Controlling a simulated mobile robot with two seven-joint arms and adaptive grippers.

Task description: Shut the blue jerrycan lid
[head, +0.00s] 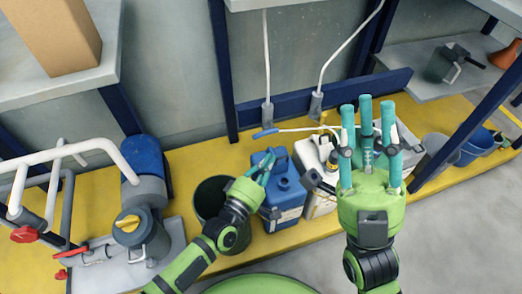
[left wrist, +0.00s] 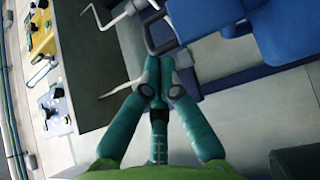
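The blue jerrycan (head: 284,196) stands upright on the yellow platform, at the middle of the head view. My left gripper (head: 268,160) is over its upper left part, close to the top. The fingers partly cover the top, so I cannot tell how the lid stands or whether they touch it. In the left wrist view, the left gripper's teal fingertips (left wrist: 165,68) are drawn together with nothing visible between them. My right gripper (head: 367,106) is raised at the right, its fingers spread apart and empty.
A white jerrycan (head: 318,160) stands right beside the blue one. A dark green bin (head: 211,197) stands at its left. Hoses with grey nozzles (head: 267,113) hang behind. Buckets (head: 474,146) stand at the right.

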